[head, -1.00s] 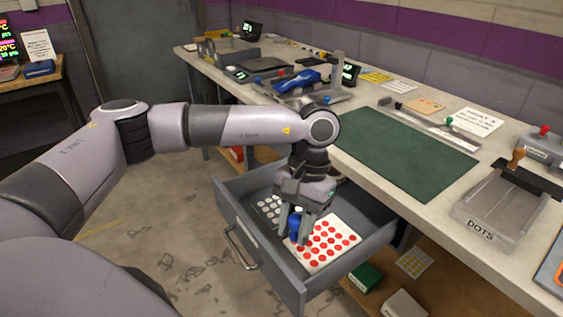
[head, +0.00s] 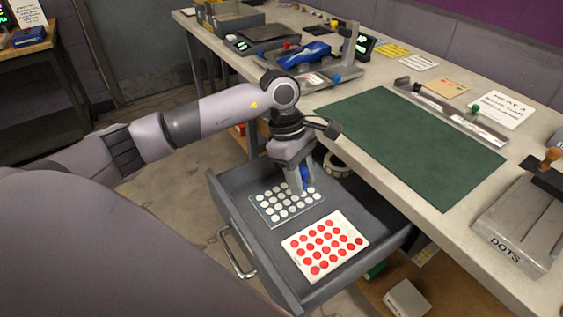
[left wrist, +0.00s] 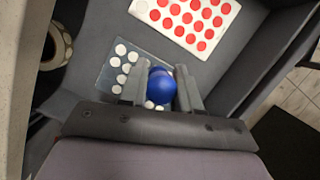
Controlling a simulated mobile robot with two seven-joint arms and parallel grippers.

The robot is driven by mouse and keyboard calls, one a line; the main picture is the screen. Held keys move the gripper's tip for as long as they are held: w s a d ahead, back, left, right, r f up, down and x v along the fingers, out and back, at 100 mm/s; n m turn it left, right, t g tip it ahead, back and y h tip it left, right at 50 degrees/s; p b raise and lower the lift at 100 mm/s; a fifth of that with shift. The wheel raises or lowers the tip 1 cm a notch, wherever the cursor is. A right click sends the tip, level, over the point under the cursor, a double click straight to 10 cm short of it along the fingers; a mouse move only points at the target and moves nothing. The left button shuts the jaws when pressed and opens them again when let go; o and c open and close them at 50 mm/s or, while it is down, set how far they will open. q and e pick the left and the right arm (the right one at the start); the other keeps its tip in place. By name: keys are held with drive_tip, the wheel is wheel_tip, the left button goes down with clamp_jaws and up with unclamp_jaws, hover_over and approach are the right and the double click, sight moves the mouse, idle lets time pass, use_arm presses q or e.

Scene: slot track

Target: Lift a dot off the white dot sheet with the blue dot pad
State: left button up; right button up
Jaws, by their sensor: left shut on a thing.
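My left gripper (head: 299,184) is shut on the blue dot pad (head: 305,176), over the back right part of the white dot sheet (head: 265,216) in the open drawer. The sheet is a clear-grey card with rows of white dots. In the left wrist view the round blue pad (left wrist: 161,84) sits between the two fingers (left wrist: 160,90), and the white dot sheet (left wrist: 107,79) lies beneath. The pad and fingers hide some dots. I cannot tell whether the pad touches the sheet. My right gripper does not show.
A white sheet of red dots (head: 325,245) lies in front of the white one in the drawer (head: 283,272). A tape roll (head: 338,165) sits at the drawer's back. The bench with a green mat (head: 410,140) overhangs on the right.

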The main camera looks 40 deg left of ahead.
use_arm(q)
drive_tip(key=w+a+n+t, duration=0.1)
drive_tip(key=a+n+t, duration=0.1)
drive_tip(key=a+n, duration=0.45)
drive_tip(key=n+y+b, duration=0.1)
drive_tip(key=n+b, duration=0.2)
hover_over(286, 195)
drive_tip(key=shift+t, duration=0.3)
drive_tip(key=f, duration=0.6)
drive_tip(key=shift+s+a+f, duration=0.15)
drive_tip(key=shift+s+a, duration=0.25)
drive_tip(key=shift+f+b, duration=0.35)
drive_tip(key=shift+f, duration=0.05)
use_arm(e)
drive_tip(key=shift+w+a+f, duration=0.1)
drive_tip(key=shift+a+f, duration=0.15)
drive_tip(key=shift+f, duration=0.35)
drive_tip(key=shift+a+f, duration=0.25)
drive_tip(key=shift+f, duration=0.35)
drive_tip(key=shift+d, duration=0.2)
use_arm(q)
drive_tip(key=shift+f+b, duration=0.4)
drive_tip(key=shift+f, duration=0.1)
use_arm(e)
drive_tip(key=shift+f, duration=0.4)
use_arm(q)
drive_tip(key=shift+r, duration=0.1)
